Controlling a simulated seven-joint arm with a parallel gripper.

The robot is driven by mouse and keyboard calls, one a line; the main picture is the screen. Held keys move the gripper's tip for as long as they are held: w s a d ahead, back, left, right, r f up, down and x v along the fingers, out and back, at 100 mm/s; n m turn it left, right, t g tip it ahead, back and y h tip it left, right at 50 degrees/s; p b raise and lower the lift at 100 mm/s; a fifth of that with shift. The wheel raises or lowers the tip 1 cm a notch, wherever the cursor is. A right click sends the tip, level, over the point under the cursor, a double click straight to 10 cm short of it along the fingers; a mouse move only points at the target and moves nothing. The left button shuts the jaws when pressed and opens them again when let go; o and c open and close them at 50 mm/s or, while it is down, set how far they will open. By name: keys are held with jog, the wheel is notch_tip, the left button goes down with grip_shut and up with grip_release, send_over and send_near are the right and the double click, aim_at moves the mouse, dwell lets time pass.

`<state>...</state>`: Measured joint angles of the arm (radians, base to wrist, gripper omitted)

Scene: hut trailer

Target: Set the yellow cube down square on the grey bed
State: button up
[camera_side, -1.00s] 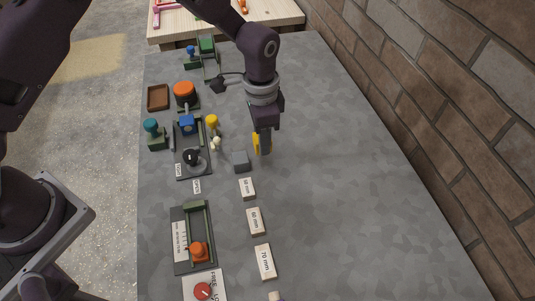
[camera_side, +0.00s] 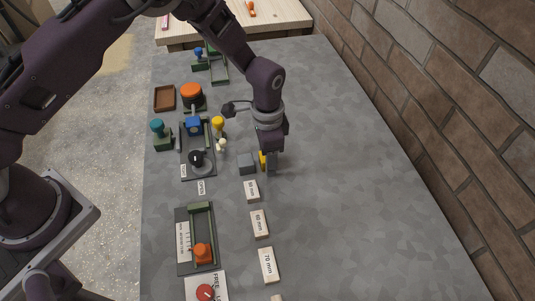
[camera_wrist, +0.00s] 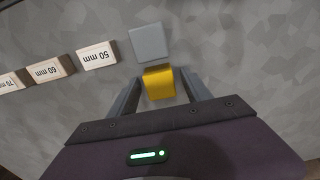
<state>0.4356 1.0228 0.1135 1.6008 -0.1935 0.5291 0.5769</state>
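The yellow cube (camera_wrist: 159,84) is between the fingertips of my gripper (camera_wrist: 160,78) in the wrist view. In the side view the cube (camera_side: 263,161) is partly hidden by a finger. My gripper (camera_side: 267,163) points down, low over the grey table, and looks shut on the cube. Whether the cube touches the surface below is not clear. A grey block (camera_side: 247,163) stands just left of the cube in the side view; in the wrist view the block (camera_wrist: 148,42) is directly beyond it, with almost no gap showing. I cannot tell which grey surface is the bed.
Pale blocks marked 50 mm (camera_side: 251,191), 60 mm (camera_side: 259,224) and 70 mm (camera_side: 268,265) lie in a row. Left are a dark fixture with a blue part (camera_side: 194,125), a yellow-topped peg (camera_side: 218,122) and a brown tray (camera_side: 164,98). The table is clear to the right.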

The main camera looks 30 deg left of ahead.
jog(key=s+a+r+n, duration=0.1)
jog(key=a+r, duration=0.1)
jog(key=r, duration=0.8)
jog(key=s+a+r, duration=0.1)
jog(key=r, duration=0.9)
jog(key=s+a+r+n+t, duration=0.2)
jog(key=s+a+r, duration=0.3)
jog(key=s, duration=0.3)
jog(key=s+a+r+n+t, duration=0.2)
jog(key=s+a+r+n, duration=0.2)
jog(key=s+r, duration=0.4)
jog(key=shift+s+a+r+h, duration=0.3)
jog(key=shift+s+a, duration=0.1)
jog(key=shift+a, duration=0.5)
jog(key=s, duration=0.2)
jog(key=s+a+f+n+t, duration=0.1)
jog(key=s, duration=0.1)
jog(key=s+a+n, duration=0.1)
jog(key=s, duration=0.2)
jog(key=shift+f+t, duration=0.2)
jog(key=shift+t, duration=0.1)
jog(key=shift+c, duration=1.1)
jog(key=shift+s+f, duration=0.1)
jog(key=shift+c, duration=0.6)
